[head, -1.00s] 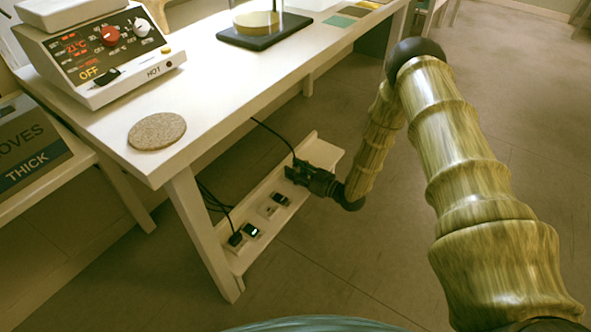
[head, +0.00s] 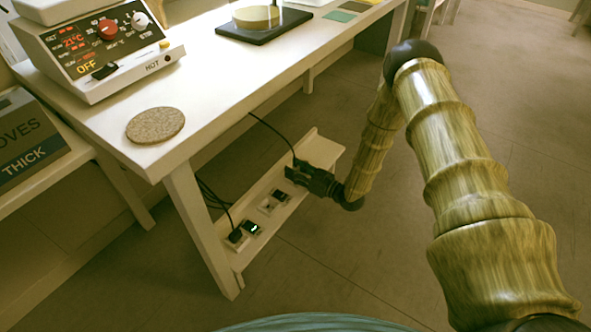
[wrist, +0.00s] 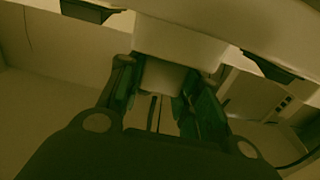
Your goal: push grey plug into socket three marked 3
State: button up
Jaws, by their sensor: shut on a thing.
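My gripper (head: 298,174) is low over the far part of a pale socket shelf (head: 228,258) under the desk. In the wrist view its fingers are closed on a pale block, taken as the grey plug (wrist: 163,77), which is up against a wider pale block (wrist: 180,42). A dark cable runs from the desk edge to the gripper. The plug is hidden in the head view. The socket under the gripper is hidden too, and no number 3 can be read. I cannot tell how deep the plug sits.
A black plug (head: 236,236) sits at the near end of the shelf beside a green-lit switch (head: 252,227). An empty-looking socket (head: 267,206) and dark switch (head: 281,195) come farther along. The desk (head: 205,130) overhangs, with a hot plate (head: 100,55) and round mat (head: 155,125).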

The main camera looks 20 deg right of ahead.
jog(key=shift+f, duration=0.25)
jog(key=o, duration=1.2)
jog(key=shift+c, duration=0.2)
jog(key=v, duration=1.2)
jog(key=shift+d, duration=0.1)
